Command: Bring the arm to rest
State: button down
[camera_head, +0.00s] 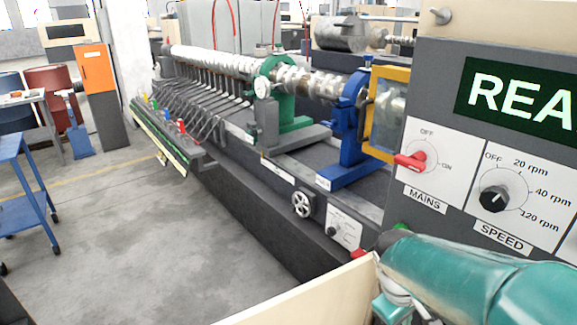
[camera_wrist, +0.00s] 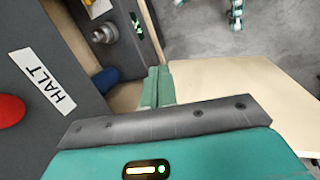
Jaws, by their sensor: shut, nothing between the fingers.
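My arm crosses the lower right of the head view as a teal link (camera_head: 480,280), in front of the control panel. My gripper (camera_wrist: 158,75) shows in the wrist view, with its two teal fingers together and nothing between them. It points past the edge of a pale tan board. A grey panel with a HALT label (camera_wrist: 43,82) and a red button (camera_wrist: 10,110) lies to its left. The gripper's fingers cannot be made out in the head view.
A control panel (camera_head: 440,80) with a red mains switch (camera_head: 410,161) and a speed knob (camera_head: 494,199) stands close at right. The tan board (camera_head: 325,297) is in front of it. A long machine (camera_head: 250,210) runs behind. Open floor (camera_head: 130,240) lies left, beside a blue cart (camera_head: 22,215).

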jog(key=s+a+r+m+t+y, duration=0.3)
jog(key=s+a+r+m+t, duration=0.2)
jog(key=r, duration=0.5)
jog(key=shift+s+a+r+m, duration=0.4)
jog(key=shift+s+a+m, duration=0.3)
jog(key=shift+a, duration=0.45)
jog(key=shift+s+d, duration=0.1)
